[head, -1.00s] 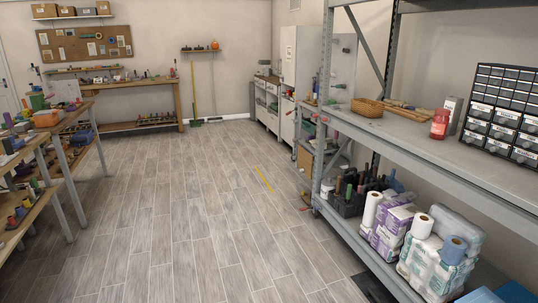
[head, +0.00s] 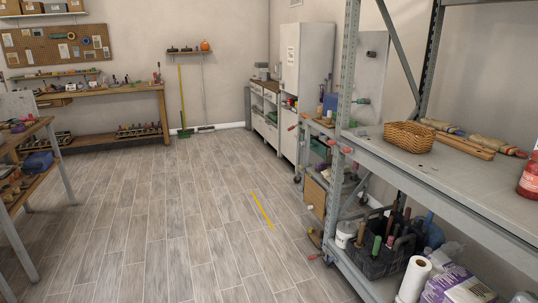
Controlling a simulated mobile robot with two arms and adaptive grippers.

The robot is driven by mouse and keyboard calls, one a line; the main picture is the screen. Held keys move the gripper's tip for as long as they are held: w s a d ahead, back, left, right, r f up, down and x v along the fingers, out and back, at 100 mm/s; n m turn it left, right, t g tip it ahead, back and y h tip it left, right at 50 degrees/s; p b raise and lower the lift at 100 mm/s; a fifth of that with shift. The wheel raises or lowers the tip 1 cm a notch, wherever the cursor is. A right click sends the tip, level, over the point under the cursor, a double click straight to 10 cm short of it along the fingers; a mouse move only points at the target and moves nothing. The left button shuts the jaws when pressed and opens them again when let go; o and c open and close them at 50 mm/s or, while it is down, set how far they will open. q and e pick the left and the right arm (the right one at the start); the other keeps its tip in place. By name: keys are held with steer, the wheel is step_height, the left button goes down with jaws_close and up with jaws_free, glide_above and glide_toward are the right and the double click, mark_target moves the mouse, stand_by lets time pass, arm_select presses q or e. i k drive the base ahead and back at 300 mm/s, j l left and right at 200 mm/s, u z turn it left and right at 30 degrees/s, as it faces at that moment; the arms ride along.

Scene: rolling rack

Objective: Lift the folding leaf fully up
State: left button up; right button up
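Neither of my grippers is in the head view. A small grey rack on casters (head: 322,130) stands at the right, between the white cabinet and the large metal shelving. It carries tools and bottles on top and items on its lower shelves. The shelving's upright hides part of it. A brown flat panel (head: 315,196) shows low on its near side; I cannot tell whether it is a leaf or a box. No folding leaf can be clearly made out.
Large metal shelving (head: 455,190) fills the right side, bearing a wicker basket (head: 409,136) and a black tool caddy (head: 385,262). A wooden bench (head: 110,92) stands at the back wall and a table (head: 30,135) at the left. The wood floor between is clear, with a yellow strip (head: 262,210).

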mark_target(315, 196)
steer(key=i, duration=1.9)
